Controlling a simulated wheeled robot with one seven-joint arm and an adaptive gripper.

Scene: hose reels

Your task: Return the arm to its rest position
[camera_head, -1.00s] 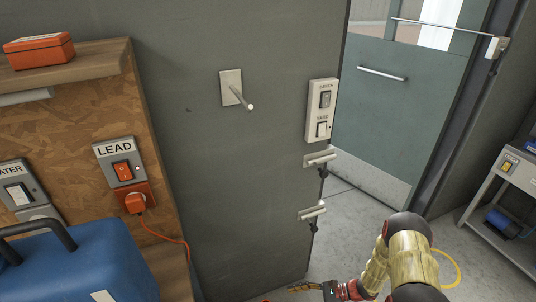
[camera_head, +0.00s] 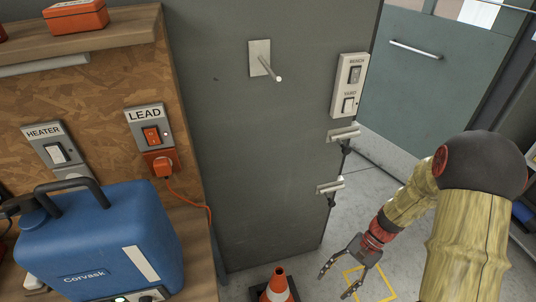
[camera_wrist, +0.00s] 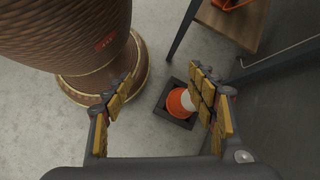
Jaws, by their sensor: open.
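My gripper (camera_head: 340,280) hangs low at the lower right of the head view, at the end of my bent arm. Its two fingers are spread apart and nothing is between them. It is above the floor, to the right of an orange and white traffic cone (camera_head: 278,287). In the wrist view my gripper (camera_wrist: 160,100) also shows open and empty. There the cone (camera_wrist: 180,103) stands on the floor, partly hidden behind the right finger. A large brown ribbed object (camera_wrist: 70,35) with a round base stands at the upper left of the wrist view.
A grey wall (camera_head: 265,150) carries a peg (camera_head: 265,65), a switch plate (camera_head: 349,85) and two small brackets. At left, a blue case (camera_head: 97,240) stands on a wooden bench, below a LEAD switch (camera_head: 150,133) with an orange plug. A grey-green door (camera_head: 425,75) is behind my arm.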

